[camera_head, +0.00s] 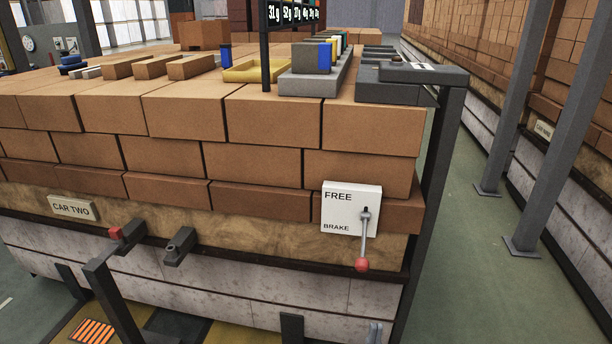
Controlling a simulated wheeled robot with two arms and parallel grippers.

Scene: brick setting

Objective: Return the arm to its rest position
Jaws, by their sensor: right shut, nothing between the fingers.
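My right gripper (375,333) shows only as a small pale grey tip at the bottom edge, below the brake panel. It is shut and holds nothing. The rest of the right arm is out of view, and my left gripper is not in view. A white panel (340,209) marked FREE at the top and BRAKE at the bottom is on the end of the brick-loaded car. Its lever (364,238) points down, with a red knob (361,265) at its lower end. My gripper is apart from the knob.
Stacked bricks (184,110) fill the car marked CAR TWO (72,208). On top are a yellow tray (255,70), a grey block stand (308,84) and a dark display post (265,50). Grey steel posts (567,130) stand at right. Green floor (480,270) is clear between.

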